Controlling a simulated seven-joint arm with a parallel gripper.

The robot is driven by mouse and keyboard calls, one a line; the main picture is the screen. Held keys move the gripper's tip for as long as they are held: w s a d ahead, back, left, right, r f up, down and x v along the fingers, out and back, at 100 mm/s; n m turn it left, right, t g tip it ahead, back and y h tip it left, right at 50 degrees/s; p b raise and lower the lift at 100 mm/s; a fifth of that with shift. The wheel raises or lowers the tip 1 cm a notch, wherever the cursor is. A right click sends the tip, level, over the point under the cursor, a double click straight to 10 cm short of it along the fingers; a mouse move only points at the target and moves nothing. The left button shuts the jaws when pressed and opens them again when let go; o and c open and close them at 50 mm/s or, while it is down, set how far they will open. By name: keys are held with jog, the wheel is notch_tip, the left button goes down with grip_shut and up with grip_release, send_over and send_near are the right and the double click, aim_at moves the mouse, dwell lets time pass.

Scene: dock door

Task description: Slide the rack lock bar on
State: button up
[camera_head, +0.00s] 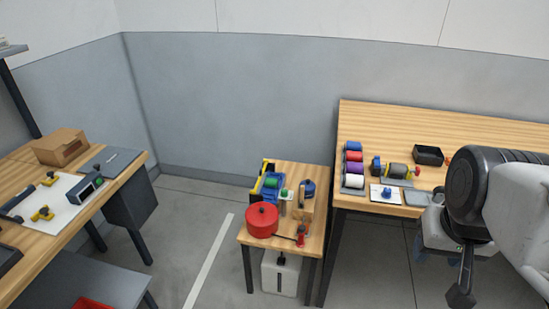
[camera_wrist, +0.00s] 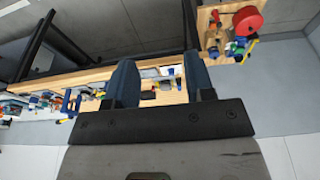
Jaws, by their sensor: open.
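My gripper (camera_wrist: 159,62) shows in the wrist view with its two dark blue fingers wide apart and nothing between them. In the head view my arm is at the right, in front of the right-hand table (camera_head: 450,120). I cannot pick out the rack lock bar with certainty. On that table a row of blue, red, purple and white rolls (camera_head: 353,164) stands at the left end. A grey cylinder part with yellow ends (camera_head: 397,170) lies beside it. My arm hides part of the table.
A small wooden table (camera_head: 312,240) holds a red pot (camera_head: 262,220), a blue bin (camera_head: 270,184) and tools. A left workbench (camera_head: 28,236) bears a cardboard box (camera_head: 60,146), a white sheet and yellow-and-black parts. Open floor (camera_head: 190,225) lies between the left bench and the small table.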

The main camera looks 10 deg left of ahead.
jog(key=w, duration=0.3)
jog(key=w+a+r, duration=0.1)
jog(key=w, duration=0.3)
jog(key=w+a+r, duration=0.1)
jog(key=w, duration=0.3)
jog(key=shift+w+r, duration=0.2)
jog(key=shift+c, duration=0.5)
jog(key=w+a+f, duration=0.2)
jog(key=w+a, duration=0.3)
jog(key=w, duration=0.6)
jog(key=w+a+f+t, duration=0.15)
jog(key=w+a, duration=0.35)
jog(key=w, duration=0.6)
jog(key=w+a+f+g, duration=0.1)
jog(key=w+a+f, duration=0.3)
jog(key=w, duration=0.6)
jog(key=t, duration=0.1)
send_over(260, 173)
jog(key=s, duration=0.2)
jog(key=shift+w+f, duration=0.1)
jog(key=shift+f, duration=16.9)
jog(key=shift+f, duration=0.1)
